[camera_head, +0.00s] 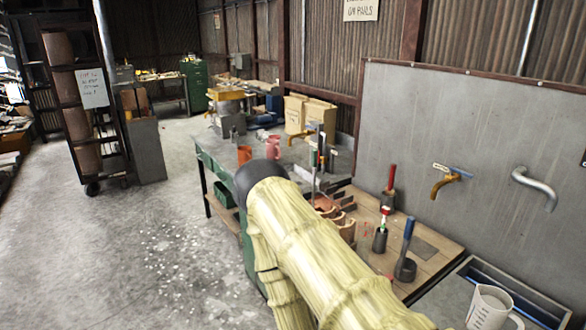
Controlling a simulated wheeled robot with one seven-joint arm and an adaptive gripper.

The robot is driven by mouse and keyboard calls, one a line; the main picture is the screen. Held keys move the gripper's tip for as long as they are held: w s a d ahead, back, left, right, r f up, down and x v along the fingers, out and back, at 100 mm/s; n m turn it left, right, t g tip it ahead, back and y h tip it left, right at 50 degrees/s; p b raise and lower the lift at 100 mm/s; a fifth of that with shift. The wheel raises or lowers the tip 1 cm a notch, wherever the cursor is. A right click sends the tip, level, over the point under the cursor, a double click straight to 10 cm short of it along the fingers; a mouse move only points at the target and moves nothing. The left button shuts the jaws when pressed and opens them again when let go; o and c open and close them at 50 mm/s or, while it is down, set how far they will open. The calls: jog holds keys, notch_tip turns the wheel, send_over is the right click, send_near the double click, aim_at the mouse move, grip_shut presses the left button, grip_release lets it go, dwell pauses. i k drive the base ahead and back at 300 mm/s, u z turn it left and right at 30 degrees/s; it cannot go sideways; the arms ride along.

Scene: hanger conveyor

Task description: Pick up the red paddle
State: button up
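No item is plainly a red paddle at this size. The clearest red-handled tool (391,178) stands upright in a dark holder (388,201) at the back of the wooden board, close to the grey wall panel. A second tool with a red and white top (384,214) stands in another dark holder nearer the front. My yellow-sleeved arm rises from the bottom and bends at a dark joint left of these tools. My gripper is not visible, so its opening and hold cannot be seen.
A blue-handled tool (408,232) stands in a dark cup at the board's front. Curved brown pieces (341,222) lie beside my arm. A brass tap (444,182) and grey spout (536,187) jut from the panel above a trough with a white jug (491,308).

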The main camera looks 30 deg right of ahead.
aim_at(389, 192)
jog(key=i, duration=2.5)
jog(key=z, duration=3.35)
jog(key=i, duration=1)
jog(key=z, duration=0.4)
